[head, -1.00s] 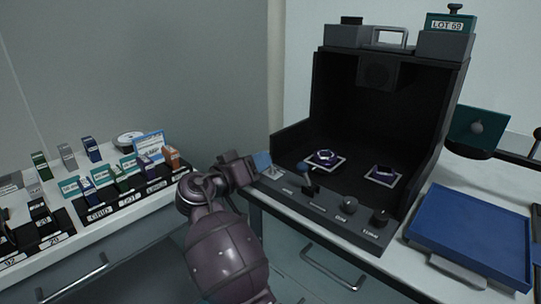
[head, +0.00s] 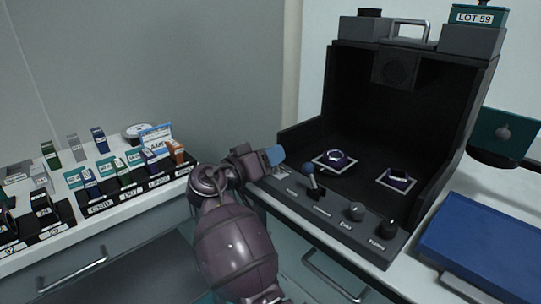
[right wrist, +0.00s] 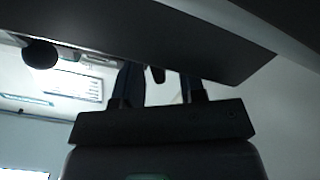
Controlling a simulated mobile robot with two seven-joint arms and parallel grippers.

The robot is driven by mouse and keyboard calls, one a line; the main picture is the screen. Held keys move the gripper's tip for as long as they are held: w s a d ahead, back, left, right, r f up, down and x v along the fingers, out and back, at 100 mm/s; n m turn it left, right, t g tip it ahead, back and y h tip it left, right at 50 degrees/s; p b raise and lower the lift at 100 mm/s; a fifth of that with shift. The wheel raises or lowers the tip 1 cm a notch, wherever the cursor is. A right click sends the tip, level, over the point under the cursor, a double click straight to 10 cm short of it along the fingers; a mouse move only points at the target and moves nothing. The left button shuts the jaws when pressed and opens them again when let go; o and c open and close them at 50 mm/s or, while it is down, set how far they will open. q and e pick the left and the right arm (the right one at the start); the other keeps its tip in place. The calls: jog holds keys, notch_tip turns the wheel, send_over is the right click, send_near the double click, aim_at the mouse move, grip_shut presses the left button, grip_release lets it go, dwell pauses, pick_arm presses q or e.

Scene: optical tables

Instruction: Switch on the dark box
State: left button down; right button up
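The dark box (head: 400,132) is a black open-fronted cabinet on the table at the right of the head view. My left gripper is out of view.
A blue tray (head: 480,245) and a dark green plate (head: 505,130) are at the right. A white counter with labelled holders (head: 100,208) stands at the left.

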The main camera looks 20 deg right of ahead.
grip_shut()
